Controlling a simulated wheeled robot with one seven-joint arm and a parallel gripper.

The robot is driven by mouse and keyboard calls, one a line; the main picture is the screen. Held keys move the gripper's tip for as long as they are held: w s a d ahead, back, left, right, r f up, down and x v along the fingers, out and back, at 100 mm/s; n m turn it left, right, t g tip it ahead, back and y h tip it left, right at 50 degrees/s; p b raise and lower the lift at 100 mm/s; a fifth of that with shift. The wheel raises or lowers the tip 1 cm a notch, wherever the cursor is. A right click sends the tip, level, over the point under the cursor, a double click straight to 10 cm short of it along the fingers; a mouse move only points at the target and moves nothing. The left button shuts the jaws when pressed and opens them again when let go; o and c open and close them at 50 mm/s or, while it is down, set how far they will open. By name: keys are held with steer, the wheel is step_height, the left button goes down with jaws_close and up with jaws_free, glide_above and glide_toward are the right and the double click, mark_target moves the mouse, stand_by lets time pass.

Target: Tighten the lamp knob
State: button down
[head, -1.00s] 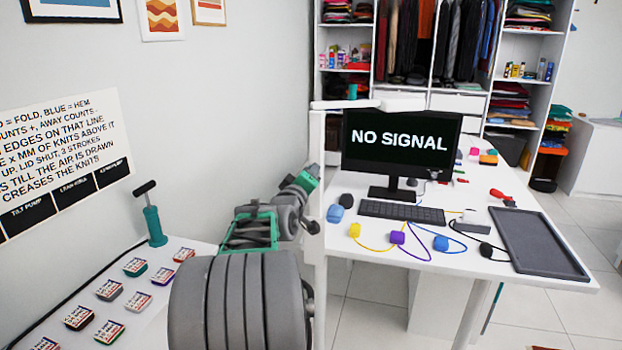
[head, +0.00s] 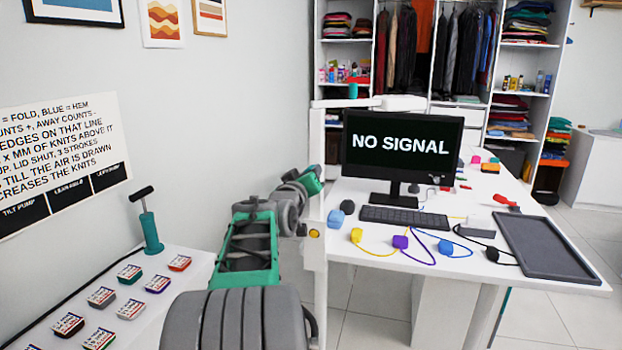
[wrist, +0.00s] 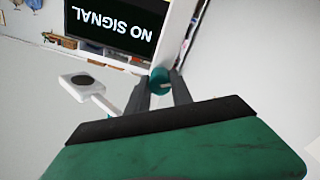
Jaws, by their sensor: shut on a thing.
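The white lamp has an upright post (head: 318,135) and a top arm ending in a head (head: 400,103). My gripper (wrist: 160,88) is shut on a small teal knob (wrist: 160,80), which sits between its fingertips in the wrist view, in line with the white post (wrist: 176,35). The lamp head (wrist: 82,81) with a dark disc shows to the left there. In the head view my green and grey gripper (head: 313,180) is at the post, and its fingertips and the held knob are hidden. A small teal piece (head: 353,90) stands on the lamp's top arm.
A monitor (head: 402,148) reading "NO SIGNAL", a keyboard (head: 404,217) and a grey tray (head: 545,248) are on the white desk, with coloured blocks and cables. A teal pump (head: 150,230) and several small labelled blocks are at the left. The open wardrobe is behind.

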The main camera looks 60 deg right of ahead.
steer(key=shift+f+m+b, duration=0.15)
steer(key=shift+m+b, duration=1.75)
steer(key=shift+b, duration=0.3)
steer(key=shift+m+b, duration=0.35)
steer(key=shift+m, duration=0.15)
steer(key=c, duration=1.1)
jaws_free()
steer(key=shift+o, duration=0.2)
steer(key=shift+c, duration=0.3)
